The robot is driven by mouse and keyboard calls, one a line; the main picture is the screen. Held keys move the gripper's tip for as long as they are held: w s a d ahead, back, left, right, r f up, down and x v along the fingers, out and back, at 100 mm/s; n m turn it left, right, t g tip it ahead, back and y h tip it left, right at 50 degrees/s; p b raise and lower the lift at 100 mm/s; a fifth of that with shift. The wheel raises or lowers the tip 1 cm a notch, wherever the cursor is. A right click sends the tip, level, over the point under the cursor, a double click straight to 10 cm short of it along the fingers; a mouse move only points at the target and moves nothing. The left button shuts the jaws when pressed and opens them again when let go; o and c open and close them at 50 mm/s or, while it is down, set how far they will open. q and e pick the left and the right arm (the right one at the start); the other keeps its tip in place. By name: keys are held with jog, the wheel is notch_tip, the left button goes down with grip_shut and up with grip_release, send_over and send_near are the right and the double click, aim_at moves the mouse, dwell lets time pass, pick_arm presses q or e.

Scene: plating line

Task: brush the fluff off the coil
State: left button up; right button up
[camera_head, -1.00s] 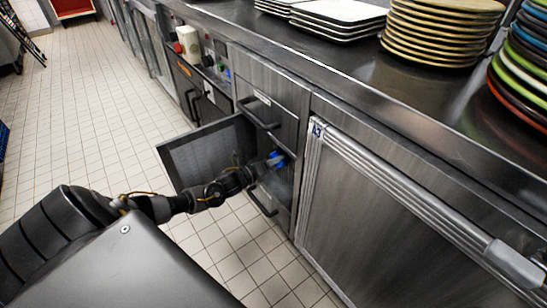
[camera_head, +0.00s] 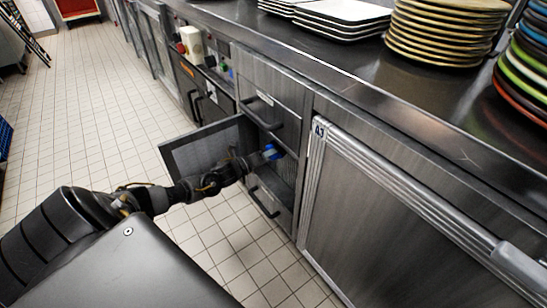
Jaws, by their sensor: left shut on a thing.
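My left gripper (camera_head: 257,157) reaches from the left to the front of the cabinet, past the open panel. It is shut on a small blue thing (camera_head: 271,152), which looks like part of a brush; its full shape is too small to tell. The blue thing is in front of or just inside the dark opening (camera_head: 284,166) below a drawer. I cannot make out the coil or any fluff; the opening is dark and partly covered by my arm. My right gripper is out of view.
A dark mesh-like panel (camera_head: 195,152) stands open left of the opening, close to my arm. Handles (camera_head: 266,122) stick out of the cabinet front. A large steel door (camera_head: 375,215) is at right. Plate stacks (camera_head: 450,30) stand on the counter.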

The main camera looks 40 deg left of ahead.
pick_arm(q)
jog(key=shift+r, duration=0.15)
jog(key=shift+s+a+p, duration=0.1)
jog(key=shift+s+p, duration=0.1)
jog(key=shift+p, duration=0.1)
jog(key=shift+p+v, duration=1.25)
jog(key=shift+v, duration=1.5)
jog(key=shift+s, duration=0.1)
jog(key=p+v, duration=0.1)
jog(key=v, duration=0.1)
jog(key=shift+s+a, duration=0.1)
jog(key=shift+s, duration=0.25)
